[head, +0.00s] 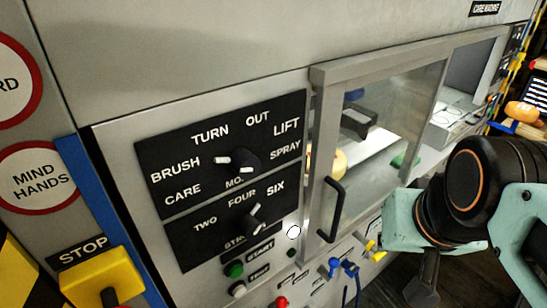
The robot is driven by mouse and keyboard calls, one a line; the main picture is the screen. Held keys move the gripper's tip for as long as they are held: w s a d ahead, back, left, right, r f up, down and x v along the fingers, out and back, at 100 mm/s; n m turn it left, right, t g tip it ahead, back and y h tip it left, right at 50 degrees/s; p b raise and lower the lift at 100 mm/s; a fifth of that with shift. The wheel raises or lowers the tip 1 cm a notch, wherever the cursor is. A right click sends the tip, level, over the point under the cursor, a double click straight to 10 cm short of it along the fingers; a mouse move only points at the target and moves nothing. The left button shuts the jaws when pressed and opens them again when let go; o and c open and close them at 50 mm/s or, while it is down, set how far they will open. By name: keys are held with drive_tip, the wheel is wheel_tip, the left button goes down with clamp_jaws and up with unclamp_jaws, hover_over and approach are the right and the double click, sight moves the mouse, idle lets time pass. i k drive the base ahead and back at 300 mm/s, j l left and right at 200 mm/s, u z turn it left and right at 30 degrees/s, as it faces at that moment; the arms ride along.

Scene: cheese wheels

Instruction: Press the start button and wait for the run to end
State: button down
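The start button is a green round button (234,269) low on the grey machine front, left of a black label reading START (261,251). My arm comes in from the right, with teal and black links. A dark part at its lower end, which seems to be my gripper (424,283), points down near the bottom edge. It is well to the right of the green button and apart from it. Its fingertips do not show clearly, so I cannot tell whether it is open or shut. A round white lamp or knob (294,232) sits above the button's right.
Two dials, an upper one (238,160) and a lower one (252,221), stick out above the button. A white button (238,289) and a red one (281,302) are close by. A framed glass door (385,120) with a black handle (333,208) stands between panel and arm. A yellow stop box (100,277) is lower left.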

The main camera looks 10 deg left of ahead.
sight(235, 271)
drive_tip(key=u, duration=1.95)
drive_tip(key=k+j+u, duration=0.1)
drive_tip(key=k, duration=0.65)
drive_tip(key=j, duration=0.15)
